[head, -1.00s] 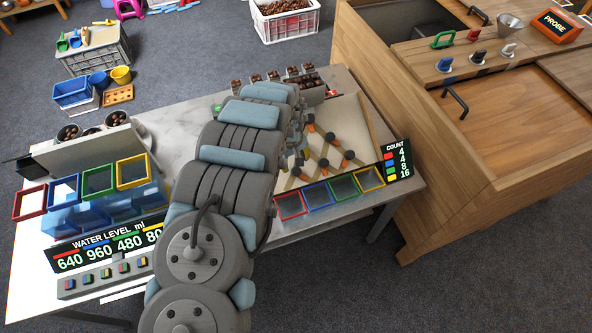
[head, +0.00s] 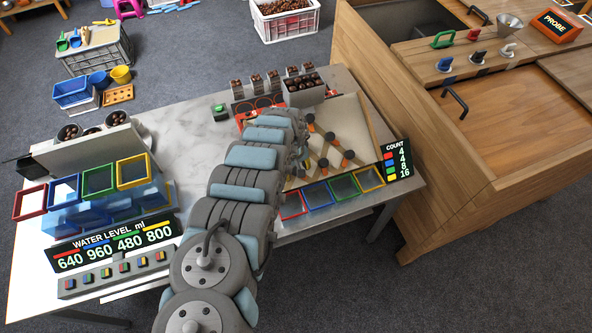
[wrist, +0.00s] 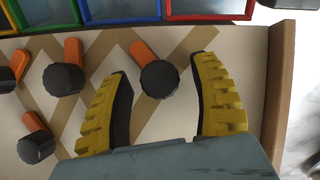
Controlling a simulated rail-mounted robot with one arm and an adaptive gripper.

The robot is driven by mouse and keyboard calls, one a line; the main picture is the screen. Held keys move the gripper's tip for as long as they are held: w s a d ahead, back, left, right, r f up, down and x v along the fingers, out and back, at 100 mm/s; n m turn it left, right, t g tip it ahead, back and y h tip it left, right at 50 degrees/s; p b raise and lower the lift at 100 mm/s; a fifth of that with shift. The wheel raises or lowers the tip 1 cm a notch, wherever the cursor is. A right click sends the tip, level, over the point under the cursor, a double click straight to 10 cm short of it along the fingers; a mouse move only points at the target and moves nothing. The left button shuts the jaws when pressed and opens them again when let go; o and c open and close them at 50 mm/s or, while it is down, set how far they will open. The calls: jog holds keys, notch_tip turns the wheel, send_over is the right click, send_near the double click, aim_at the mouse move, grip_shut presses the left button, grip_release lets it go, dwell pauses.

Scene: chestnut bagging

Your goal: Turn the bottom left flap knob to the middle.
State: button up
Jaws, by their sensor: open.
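The bottom left flap knob (wrist: 158,79) is black and many-sided, with an orange flap (wrist: 142,52) pointing up and left in the wrist view. That view shows the board upside down compared with the head view. My gripper (wrist: 160,71) is open, with its yellow-backed fingers on either side of this knob and gaps to both. The pale sloped board (head: 350,112) with brown zigzag strips carries several such knobs. In the head view my arm covers the board's left side and hides much of the gripper.
Neighbouring knobs (wrist: 63,79) sit left of my gripper in the wrist view. Coloured bins (head: 318,195) line the board's lower edge, beside the count display (head: 396,160). A water level display (head: 115,245) stands at the left. The middle of the table (head: 185,120) is clear.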

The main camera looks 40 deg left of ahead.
jog(key=shift+f, duration=0.1)
dwell(0.3)
grip_shut()
jog(key=shift+f+m+b, duration=0.15)
jog(key=shift+m+b, duration=0.15)
jog(key=shift+b, duration=0.15)
jog(key=shift+f+g+b, duration=0.1)
jog(key=shift+g+b, duration=0.2)
jog(key=shift+w+d+m+g+y+b, duration=0.1)
jog(key=shift+m+g+y+b, duration=0.25)
jog(key=shift+m+b, duration=0.75)
jog(key=shift+m+g+y+b, duration=0.75)
jog(key=shift+m+b, duration=0.45)
jog(key=shift+m, duration=0.8)
